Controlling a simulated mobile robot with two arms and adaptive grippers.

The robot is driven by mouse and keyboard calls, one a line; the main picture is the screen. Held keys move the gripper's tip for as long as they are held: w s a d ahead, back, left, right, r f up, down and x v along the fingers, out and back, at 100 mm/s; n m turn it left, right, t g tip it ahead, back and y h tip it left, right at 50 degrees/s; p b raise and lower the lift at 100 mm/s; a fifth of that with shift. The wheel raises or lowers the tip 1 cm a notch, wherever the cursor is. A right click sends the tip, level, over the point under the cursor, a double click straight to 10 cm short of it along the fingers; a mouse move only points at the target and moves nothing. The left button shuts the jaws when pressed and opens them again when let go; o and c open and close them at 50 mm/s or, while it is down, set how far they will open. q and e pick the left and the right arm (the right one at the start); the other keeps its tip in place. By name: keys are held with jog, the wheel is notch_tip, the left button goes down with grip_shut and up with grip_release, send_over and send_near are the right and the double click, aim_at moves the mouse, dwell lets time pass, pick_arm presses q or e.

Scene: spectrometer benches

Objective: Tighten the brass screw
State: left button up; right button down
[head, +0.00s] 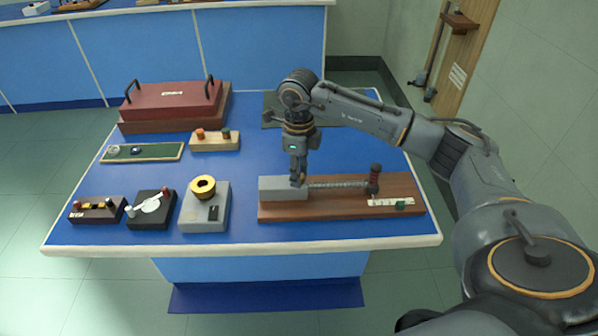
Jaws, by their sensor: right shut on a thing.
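A wooden board (285,212) lies at the front right of the blue table. On its left end sits a grey block (283,190). My right gripper (298,179) points straight down at the block's right end. It is shut on the small brass screw (299,183) there; the fingers hide most of the screw. How far the screw sits in is too small to tell. My left gripper is not in view.
A red case (172,103) stands at the back left.

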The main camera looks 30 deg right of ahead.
jog(key=m, duration=0.4)
jog(key=shift+m, duration=2.2)
jog(key=shift+r, duration=0.1)
jog(key=c, duration=1)
grip_release()
notch_tip(320, 180, up, 12)
jog(key=shift+f, duration=0.1)
